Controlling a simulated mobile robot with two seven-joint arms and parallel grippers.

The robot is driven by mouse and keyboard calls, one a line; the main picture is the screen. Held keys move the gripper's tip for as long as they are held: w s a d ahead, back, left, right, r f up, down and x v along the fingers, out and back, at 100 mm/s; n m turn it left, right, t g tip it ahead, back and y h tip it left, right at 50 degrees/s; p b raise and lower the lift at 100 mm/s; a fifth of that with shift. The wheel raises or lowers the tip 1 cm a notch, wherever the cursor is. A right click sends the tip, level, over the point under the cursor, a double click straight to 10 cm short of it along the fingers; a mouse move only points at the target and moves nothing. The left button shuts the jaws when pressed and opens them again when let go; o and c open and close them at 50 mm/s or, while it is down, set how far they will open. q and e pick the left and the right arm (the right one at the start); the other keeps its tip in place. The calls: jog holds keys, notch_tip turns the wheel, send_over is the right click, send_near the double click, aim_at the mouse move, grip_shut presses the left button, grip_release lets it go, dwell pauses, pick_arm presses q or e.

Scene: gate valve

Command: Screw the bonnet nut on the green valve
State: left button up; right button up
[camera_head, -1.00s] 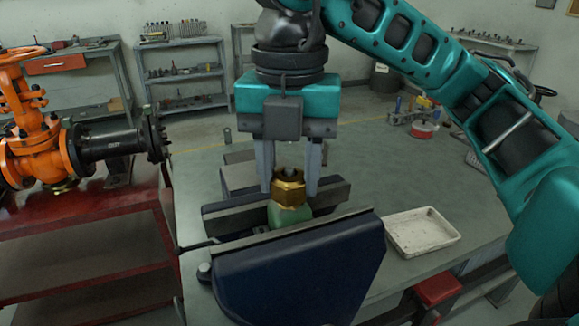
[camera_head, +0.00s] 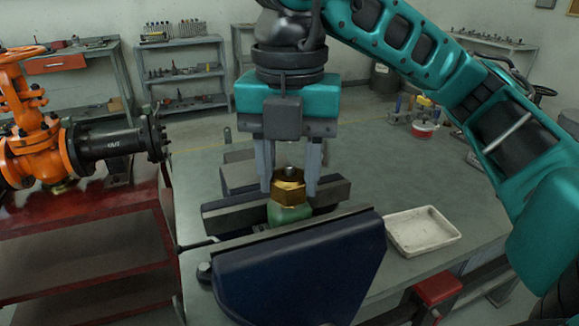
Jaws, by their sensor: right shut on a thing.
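The green valve (camera_head: 289,214) is held upright between the jaws of a dark blue bench vise (camera_head: 300,268); only its upper part shows. The brass bonnet nut (camera_head: 288,190) sits on top of the valve, with a grey stem end (camera_head: 290,172) showing at its centre. My right gripper (camera_head: 289,184) points straight down over the vise, with one finger on each side of the nut, and is shut on it. How the nut's thread meets the valve is hidden. My left gripper is not in view.
A white tray (camera_head: 422,232) lies on the grey bench (camera_head: 375,180) right of the vise. An orange valve with a black pipe (camera_head: 105,146) stands on a red bench at left. Small tools (camera_head: 418,112) stand at the bench's far right. The bench behind the tray is clear.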

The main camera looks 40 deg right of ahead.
jog(key=shift+f, duration=0.2)
jog(key=o, duration=1.2)
